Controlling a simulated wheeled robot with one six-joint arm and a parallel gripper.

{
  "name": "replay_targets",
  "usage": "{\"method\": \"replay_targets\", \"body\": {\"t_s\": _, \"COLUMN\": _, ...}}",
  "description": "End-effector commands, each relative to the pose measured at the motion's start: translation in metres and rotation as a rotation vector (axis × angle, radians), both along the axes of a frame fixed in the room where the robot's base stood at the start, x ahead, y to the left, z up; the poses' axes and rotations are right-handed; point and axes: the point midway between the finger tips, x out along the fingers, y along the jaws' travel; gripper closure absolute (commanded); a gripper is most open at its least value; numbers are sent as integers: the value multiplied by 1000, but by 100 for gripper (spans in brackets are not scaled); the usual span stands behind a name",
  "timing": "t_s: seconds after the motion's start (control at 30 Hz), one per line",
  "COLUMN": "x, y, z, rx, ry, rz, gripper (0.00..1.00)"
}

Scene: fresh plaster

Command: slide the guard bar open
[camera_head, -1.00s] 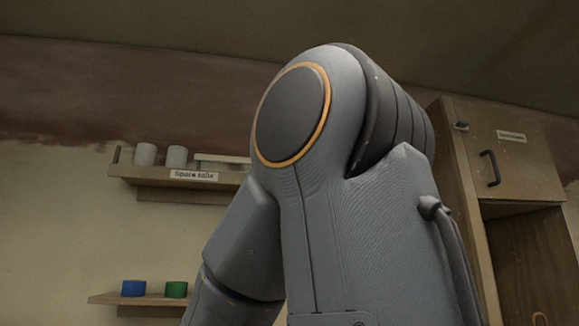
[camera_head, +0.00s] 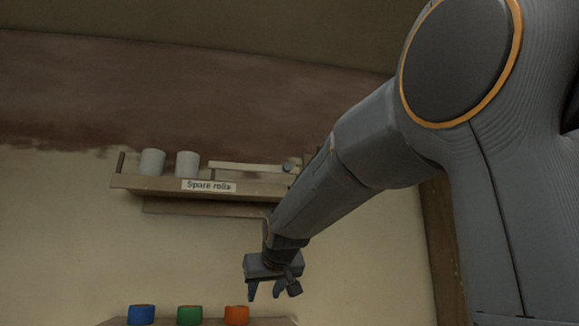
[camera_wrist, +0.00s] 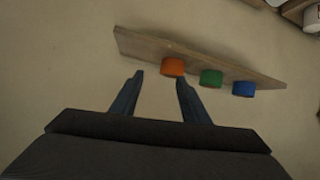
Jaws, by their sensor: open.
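A pale bar (camera_head: 246,167), which looks like the guard bar, runs along the right part of the upper shelf labelled "Spare rolls" (camera_head: 208,186). A dark round knob (camera_head: 289,165) shows near its right end. My arm covers what lies further right. My gripper (camera_head: 272,291) is open and empty, below the upper shelf and above the right part of the lower shelf. In the wrist view my gripper (camera_wrist: 160,78) has its fingers apart, with an orange roll (camera_wrist: 173,67) near the right fingertip. The bar is not clearly seen in the wrist view.
Two white rolls (camera_head: 169,163) stand on the upper shelf's left. A lower shelf (camera_wrist: 140,45) bears an orange, a green (camera_head: 190,315) and a blue roll (camera_head: 141,314). Bare wall lies between the shelves. A wooden upright (camera_head: 441,245) stands at the right, partly behind my arm.

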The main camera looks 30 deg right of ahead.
Motion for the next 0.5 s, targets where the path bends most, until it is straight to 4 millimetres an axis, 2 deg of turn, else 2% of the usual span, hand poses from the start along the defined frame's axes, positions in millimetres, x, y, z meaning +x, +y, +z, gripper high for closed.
{"method": "replay_targets", "body": {"t_s": 0.03, "x": 1, "y": -13, "z": 65, "rx": -27, "ry": -90, "rz": -16, "gripper": 58}}
{"method": "replay_targets", "body": {"t_s": 0.07, "x": 1, "y": -19, "z": 97, "rx": -43, "ry": -138, "rz": -23, "gripper": 58}}
{"method": "replay_targets", "body": {"t_s": 0.1, "x": -2, "y": -26, "z": 138, "rx": -62, "ry": -199, "rz": -32, "gripper": 58}}
{"method": "replay_targets", "body": {"t_s": 0.2, "x": -14, "y": -40, "z": 226, "rx": -107, "ry": -328, "rz": -53, "gripper": 58}}
{"method": "replay_targets", "body": {"t_s": 0.3, "x": -30, "y": -48, "z": 292, "rx": -144, "ry": -424, "rz": -70, "gripper": 58}}
{"method": "replay_targets", "body": {"t_s": 0.33, "x": -34, "y": -49, "z": 306, "rx": -153, "ry": -444, "rz": -73, "gripper": 58}}
{"method": "replay_targets", "body": {"t_s": 0.4, "x": -41, "y": -52, "z": 332, "rx": -168, "ry": -483, "rz": -80, "gripper": 58}}
{"method": "replay_targets", "body": {"t_s": 0.5, "x": -46, "y": -54, "z": 351, "rx": -179, "ry": -511, "rz": -84, "gripper": 58}}
